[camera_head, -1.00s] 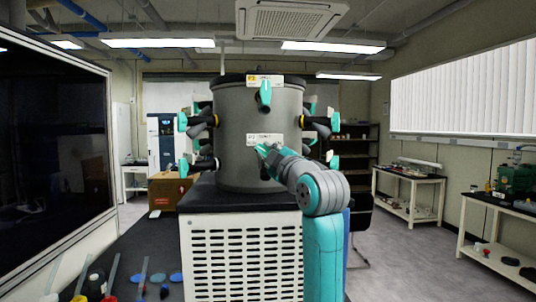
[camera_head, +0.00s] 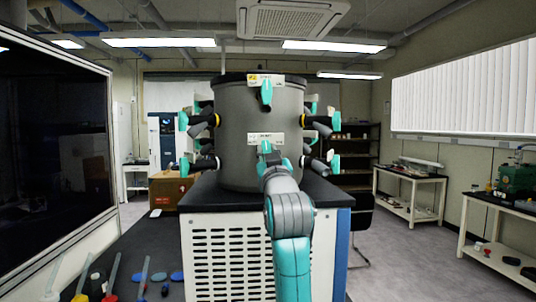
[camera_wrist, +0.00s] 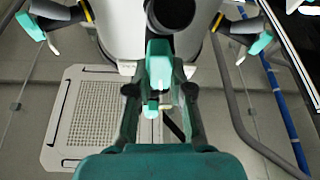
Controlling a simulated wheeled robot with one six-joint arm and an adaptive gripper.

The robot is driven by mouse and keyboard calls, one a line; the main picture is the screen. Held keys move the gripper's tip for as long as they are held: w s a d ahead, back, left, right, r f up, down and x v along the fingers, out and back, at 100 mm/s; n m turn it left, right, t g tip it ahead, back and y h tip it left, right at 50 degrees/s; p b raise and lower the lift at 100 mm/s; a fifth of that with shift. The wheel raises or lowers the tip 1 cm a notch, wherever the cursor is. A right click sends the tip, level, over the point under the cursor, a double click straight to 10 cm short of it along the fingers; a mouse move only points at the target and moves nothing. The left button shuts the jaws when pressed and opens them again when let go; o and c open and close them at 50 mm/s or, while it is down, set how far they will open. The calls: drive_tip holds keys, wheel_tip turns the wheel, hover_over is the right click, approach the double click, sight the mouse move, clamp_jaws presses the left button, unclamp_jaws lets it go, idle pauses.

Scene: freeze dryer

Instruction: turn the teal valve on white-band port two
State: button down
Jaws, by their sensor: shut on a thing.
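The grey drum (camera_head: 235,130) of the freeze dryer carries ports with teal valves. The lower front port has a white label (camera_head: 265,138), its print too small to read. Its teal valve (camera_head: 266,147) stands just below the label, partly hidden by my gripper (camera_head: 267,160) in the head view. In the wrist view the teal valve (camera_wrist: 159,62) lies between the two fingers of my gripper (camera_wrist: 160,91), which is shut on it. The dark port body (camera_wrist: 171,14) is above it.
Another teal valve (camera_head: 266,92) hangs above, under a label with a yellow mark (camera_head: 265,79). More side valves (camera_head: 335,121) stick out left and right of the drum. A dark glass cabinet (camera_head: 55,130) stands left; open floor (camera_head: 410,250) lies right.

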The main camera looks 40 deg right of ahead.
drive_tip(key=shift+f+m+g+h, duration=0.1)
drive_tip(key=shift+m+g+h, duration=0.3)
drive_tip(key=shift+m, duration=0.6)
drive_tip(key=shift+m+h, duration=0.3)
drive_tip(key=c, duration=1)
unclamp_jaws()
drive_tip(key=shift+c, duration=0.2)
drive_tip(key=shift+a, duration=0.1)
drive_tip(key=v, duration=1.2)
